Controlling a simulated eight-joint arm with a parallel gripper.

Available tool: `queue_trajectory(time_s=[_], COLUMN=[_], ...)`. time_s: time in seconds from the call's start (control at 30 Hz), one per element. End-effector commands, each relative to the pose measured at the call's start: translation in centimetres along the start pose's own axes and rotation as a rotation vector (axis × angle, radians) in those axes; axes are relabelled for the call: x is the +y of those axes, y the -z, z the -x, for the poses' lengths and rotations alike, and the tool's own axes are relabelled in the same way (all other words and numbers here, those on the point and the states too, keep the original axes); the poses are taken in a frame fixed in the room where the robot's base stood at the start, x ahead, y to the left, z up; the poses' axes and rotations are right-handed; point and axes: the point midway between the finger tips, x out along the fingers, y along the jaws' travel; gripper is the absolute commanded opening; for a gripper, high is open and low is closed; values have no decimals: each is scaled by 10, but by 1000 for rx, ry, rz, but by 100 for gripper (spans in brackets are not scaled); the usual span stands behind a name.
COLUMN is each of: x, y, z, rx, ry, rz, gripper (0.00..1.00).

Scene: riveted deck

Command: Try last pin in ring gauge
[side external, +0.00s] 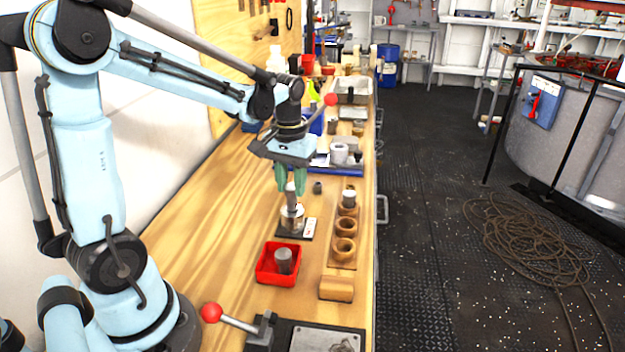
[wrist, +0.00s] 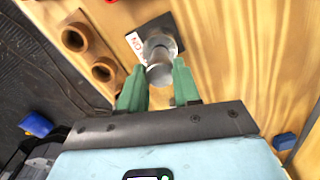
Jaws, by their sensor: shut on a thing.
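My gripper (side external: 290,178) has green fingers and is shut on a grey metal pin (side external: 291,196), held upright. The pin also shows between the fingers in the wrist view (wrist: 159,73). The shiny ring gauge (side external: 292,217) is right below it on a dark plate (side external: 288,235) with a white label (side external: 309,227). The pin's lower end meets the ring's top in the picture; I cannot tell whether it is inside the bore. Another grey pin (side external: 284,256) stands in the red tray (side external: 262,276). A wooden rack (side external: 333,257) has a pin (side external: 349,196) in its far socket; two nearer sockets are empty.
A wooden block (side external: 337,288) lies in front of the rack. A fixture with a red-knobbed lever (side external: 236,322) is at the near edge. A small dark cylinder (side external: 318,187) and a blue tray (side external: 345,168) stand behind. The bench left of the ring is clear.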

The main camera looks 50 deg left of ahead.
Motion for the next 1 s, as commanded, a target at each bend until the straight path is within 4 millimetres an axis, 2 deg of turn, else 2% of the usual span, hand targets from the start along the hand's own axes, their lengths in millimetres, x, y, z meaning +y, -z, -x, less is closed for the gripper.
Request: queue_trajectory(time_s=[1.0], x=[0], y=[0], z=[-6], rx=[0], ry=[0], rz=[0], gripper=[0])
